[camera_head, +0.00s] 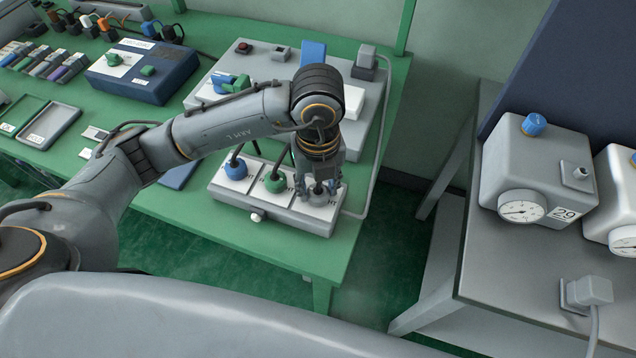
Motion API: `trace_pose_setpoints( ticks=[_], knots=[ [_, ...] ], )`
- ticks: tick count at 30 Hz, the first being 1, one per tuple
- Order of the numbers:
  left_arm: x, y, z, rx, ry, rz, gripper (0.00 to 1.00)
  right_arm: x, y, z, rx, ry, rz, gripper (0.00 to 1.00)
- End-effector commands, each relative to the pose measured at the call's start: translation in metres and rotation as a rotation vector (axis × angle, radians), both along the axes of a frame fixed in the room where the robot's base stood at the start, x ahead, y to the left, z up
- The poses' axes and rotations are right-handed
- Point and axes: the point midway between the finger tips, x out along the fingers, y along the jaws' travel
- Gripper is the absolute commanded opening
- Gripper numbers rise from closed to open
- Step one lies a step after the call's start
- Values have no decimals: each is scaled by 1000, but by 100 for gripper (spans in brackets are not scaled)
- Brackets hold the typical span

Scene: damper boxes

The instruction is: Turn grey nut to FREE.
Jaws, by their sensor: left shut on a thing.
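The grey nut (318,196) sits on the rightmost white plate of a low grey box (262,209) at the front edge of the green table. My left gripper (318,186) reaches down from above and is shut on the grey nut, hiding much of it. A blue nut (236,168) and a green nut (274,182) stand on the other white plates of the same box. The labels beside the grey nut are too small to read, so its setting cannot be told. My right gripper is not in view.
A larger grey box (230,70) with a red button stands behind my left arm. A dark blue box (138,75) and trays (52,124) lie left. A grey table (475,245) on the right carries gauge boxes (535,175). A floor gap separates the tables.

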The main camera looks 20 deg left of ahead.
Motion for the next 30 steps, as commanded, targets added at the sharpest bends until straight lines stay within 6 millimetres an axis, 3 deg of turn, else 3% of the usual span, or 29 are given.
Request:
trace_pose_setpoints(
  ticks=[14, 15, 18, 30],
  knots=[
    [-2, -1, -2, 0, 6, 13, 10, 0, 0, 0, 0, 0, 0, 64],
    [-2, -1, -2, 0, 6, 13, 45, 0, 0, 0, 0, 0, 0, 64],
    [-2, -1, -2, 0, 6, 13, 64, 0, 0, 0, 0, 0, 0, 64],
    [0, -1, 6, -1, -1, 13, 64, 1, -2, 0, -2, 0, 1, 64]
  ],
)
